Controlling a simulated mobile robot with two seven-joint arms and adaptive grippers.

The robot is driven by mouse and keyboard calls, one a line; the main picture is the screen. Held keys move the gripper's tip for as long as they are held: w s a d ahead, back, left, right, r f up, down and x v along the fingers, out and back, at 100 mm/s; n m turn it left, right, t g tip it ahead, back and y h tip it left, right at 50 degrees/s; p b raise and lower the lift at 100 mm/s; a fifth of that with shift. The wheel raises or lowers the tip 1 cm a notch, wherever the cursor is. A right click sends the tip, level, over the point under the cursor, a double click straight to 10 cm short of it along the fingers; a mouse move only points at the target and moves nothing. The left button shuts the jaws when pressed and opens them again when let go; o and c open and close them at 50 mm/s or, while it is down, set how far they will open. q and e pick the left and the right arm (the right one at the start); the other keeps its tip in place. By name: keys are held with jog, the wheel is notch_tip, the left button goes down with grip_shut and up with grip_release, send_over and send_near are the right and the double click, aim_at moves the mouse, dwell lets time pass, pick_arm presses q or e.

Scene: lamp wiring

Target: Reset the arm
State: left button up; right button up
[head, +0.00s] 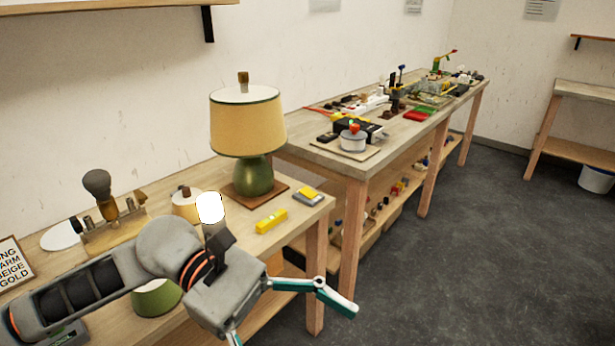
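My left arm comes in from the left over the front of the near workbench (310,215). Its gripper (293,325) is spread wide open past the bench's front edge, with nothing seen between its fingers. One finger runs partly out of the bottom of the picture. A table lamp with a yellow shade (247,128) and green base (254,176) stands upright on a brown board (281,190). A bright white bulb (210,207) shows just above my wrist; its lower end is hidden. My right gripper is not in view.
A yellow level (271,221) and a small yellow-grey item (307,196) lie near the bench's right end. A green shade (157,298) is partly behind my arm. A cluttered second bench (341,162) stands beyond. The dark floor (450,260) at right is clear.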

pick_arm(q)
jog(key=w+d+r+n+t+h, duration=0.1)
jog(key=w+r+n+t+h, duration=0.1)
jog(key=w+n+t+h, duration=0.5)
jog(key=w+r+n+t+h, duration=0.2)
jog(key=n+t, duration=0.1)
jog(key=n, duration=0.9)
jog(key=w+a+f+n+t+y+p, duration=0.1)
jog(key=w+a+f+n+t+y, duration=0.5)
jog(key=n, duration=0.5)
jog(key=w+a+f+n+t+y, duration=0.3)
jog(key=f+n+t, duration=0.45)
jog(key=n, duration=0.35)
jog(key=s+a+f+n+y, duration=0.25)
jog(key=f+n+y, duration=0.2)
jog(key=f, duration=0.35)
jog(key=s+a+f+n+y, duration=0.1)
jog(key=a+f+n+y, duration=0.3)
jog(key=f, duration=0.3)
jog(key=s+a+f+n+g+y, duration=0.1)
jog(key=s+a+f+n+g, duration=0.2)
jog(key=s+f, duration=0.3)
jog(key=s+a+f+n+g+y, duration=0.1)
jog(key=s+a+f+n+g, duration=0.2)
jog(key=f, duration=0.6)
jog(key=s+a+n, duration=0.1)
jog(key=s+n, duration=0.1)
jog(key=s, duration=0.1)
jog(key=shift+s+f+p, duration=0.25)
jog(key=shift+f+p, duration=0.1)
